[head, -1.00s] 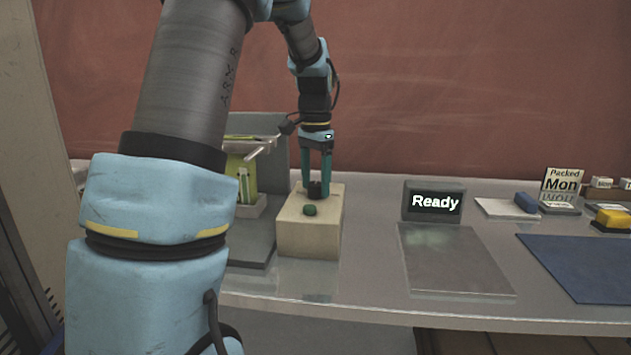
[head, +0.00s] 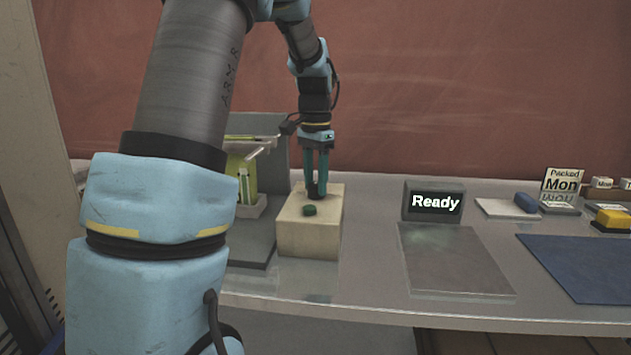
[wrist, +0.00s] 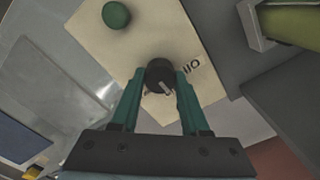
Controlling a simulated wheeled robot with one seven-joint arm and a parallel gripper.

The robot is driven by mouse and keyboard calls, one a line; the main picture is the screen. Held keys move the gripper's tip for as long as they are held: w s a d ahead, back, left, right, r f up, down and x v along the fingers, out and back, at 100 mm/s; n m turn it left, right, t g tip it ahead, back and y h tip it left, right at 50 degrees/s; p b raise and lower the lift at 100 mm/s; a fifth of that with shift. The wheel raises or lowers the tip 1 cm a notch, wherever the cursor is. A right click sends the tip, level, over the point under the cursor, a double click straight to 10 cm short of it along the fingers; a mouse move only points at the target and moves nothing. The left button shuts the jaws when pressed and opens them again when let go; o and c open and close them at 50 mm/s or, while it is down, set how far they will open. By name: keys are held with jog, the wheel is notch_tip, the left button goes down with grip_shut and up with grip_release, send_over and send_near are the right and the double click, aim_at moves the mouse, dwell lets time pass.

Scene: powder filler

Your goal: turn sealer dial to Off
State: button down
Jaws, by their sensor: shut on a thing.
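The sealer box (head: 309,235) is a cream block on the bench, left of the middle in the head view. Its dark round dial (wrist: 160,75) with a pale pointer mark shows in the wrist view, between my fingertips. Dark lettering lies beside the dial on the box top, partly hidden by a finger. My gripper (head: 317,194) points down over the box and is shut on the dial. In the wrist view my gripper (wrist: 160,82) has a teal finger on each side of the dial. The dial is mostly hidden by the fingers in the head view.
A green button (head: 309,210) is on the box top near the dial. A grey machine with a green part (head: 241,176) stands close at left. A screen reading Ready (head: 434,202) and a grey plate (head: 455,260) are at right. A blue mat (head: 590,265) lies farther right.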

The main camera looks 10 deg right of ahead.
aim_at(316, 184)
jog(key=n+p, duration=0.2)
jog(key=n, duration=0.4)
jog(key=shift+r+p, duration=0.1)
jog(key=shift+p, duration=0.2)
jog(key=n+p, duration=0.2)
jog(key=n, duration=0.3)
jog(key=shift+n, duration=0.3)
jog(key=shift+c, duration=2)
grip_release()
notch_tip(316, 184, up, 11)
jog(key=b, duration=0.1)
jog(key=shift+f+b, duration=0.2)
jog(key=shift+b, duration=0.15)
